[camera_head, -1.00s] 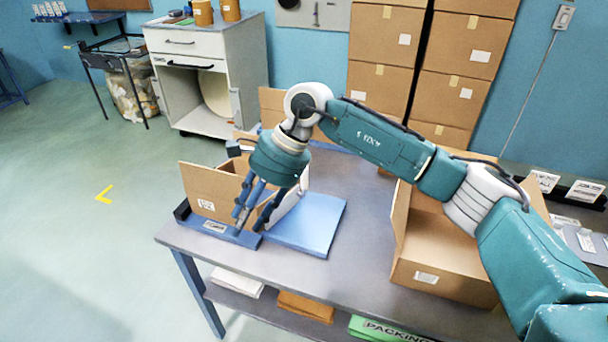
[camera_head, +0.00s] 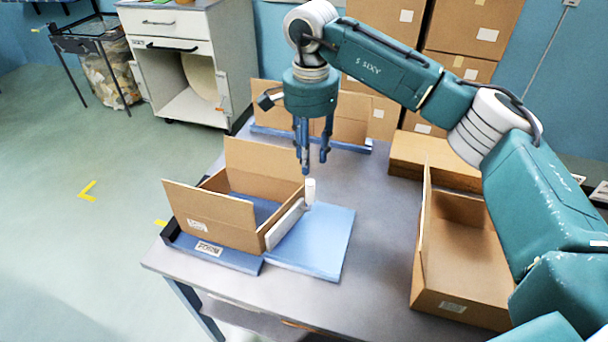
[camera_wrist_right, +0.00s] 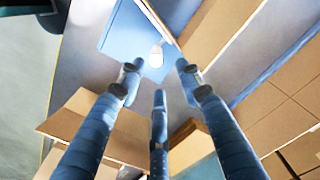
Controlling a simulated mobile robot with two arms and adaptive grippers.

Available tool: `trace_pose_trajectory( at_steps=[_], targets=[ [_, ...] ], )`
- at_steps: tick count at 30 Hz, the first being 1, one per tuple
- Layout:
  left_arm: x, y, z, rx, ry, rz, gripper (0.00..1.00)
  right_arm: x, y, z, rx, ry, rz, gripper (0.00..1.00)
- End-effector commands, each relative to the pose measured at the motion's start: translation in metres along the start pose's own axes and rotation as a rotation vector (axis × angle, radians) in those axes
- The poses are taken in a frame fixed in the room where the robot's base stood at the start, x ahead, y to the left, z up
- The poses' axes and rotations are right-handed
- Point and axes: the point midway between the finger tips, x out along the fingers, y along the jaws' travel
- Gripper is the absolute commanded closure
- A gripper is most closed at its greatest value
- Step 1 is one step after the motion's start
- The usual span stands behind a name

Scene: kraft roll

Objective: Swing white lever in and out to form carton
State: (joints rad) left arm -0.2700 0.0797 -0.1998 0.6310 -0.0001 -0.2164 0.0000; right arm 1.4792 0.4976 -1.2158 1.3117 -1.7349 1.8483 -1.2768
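The white lever (camera_head: 287,222) lies along the right side of the open carton (camera_head: 215,218), with its upright white knob (camera_head: 310,190) at the far end. The carton stands in the blue forming fixture (camera_head: 225,254), its flaps raised on the near and far sides. My right gripper (camera_head: 314,170) is open, pointing down, above and just behind the knob, apart from it. In the right wrist view the knob (camera_wrist_right: 156,55) shows beyond the spread, empty fingers (camera_wrist_right: 158,85). My left gripper is not in view.
A blue plate (camera_head: 320,243) lies right of the lever. An open carton (camera_head: 460,260) stands on the right of the table (camera_head: 375,262). Another cardboard piece (camera_head: 345,115) stands at the back. The table middle is clear.

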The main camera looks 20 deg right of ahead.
Motion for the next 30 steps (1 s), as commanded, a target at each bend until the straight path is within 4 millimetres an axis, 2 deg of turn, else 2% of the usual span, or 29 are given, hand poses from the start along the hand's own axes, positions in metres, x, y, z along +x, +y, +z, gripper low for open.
trace_pose_trajectory(
  at_steps=[5,9,12,15,18,24,30],
  targets=[
    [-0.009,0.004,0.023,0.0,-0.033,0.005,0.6,0.022,0.002,0.0,0.001,-0.002,0.005,0.64],
    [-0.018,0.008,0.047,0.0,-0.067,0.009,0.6,0.049,0.002,0.001,0.0,-0.002,0.006,0.64],
    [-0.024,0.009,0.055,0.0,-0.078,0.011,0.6,0.068,0.002,0.001,0.0,-0.003,0.005,0.64],
    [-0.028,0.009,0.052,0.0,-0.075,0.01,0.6,0.084,0.001,0.001,0.0,-0.003,0.004,0.64],
    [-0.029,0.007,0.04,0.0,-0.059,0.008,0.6,0.096,0.001,0.001,0.0,-0.002,0.003,0.64],
    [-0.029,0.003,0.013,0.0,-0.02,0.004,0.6,0.105,0.001,0.001,-0.001,-0.001,0.001,0.64],
    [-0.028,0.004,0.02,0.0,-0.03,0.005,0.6,0.106,0.0,0.001,0.0,-0.001,0.001,0.64]
  ],
)
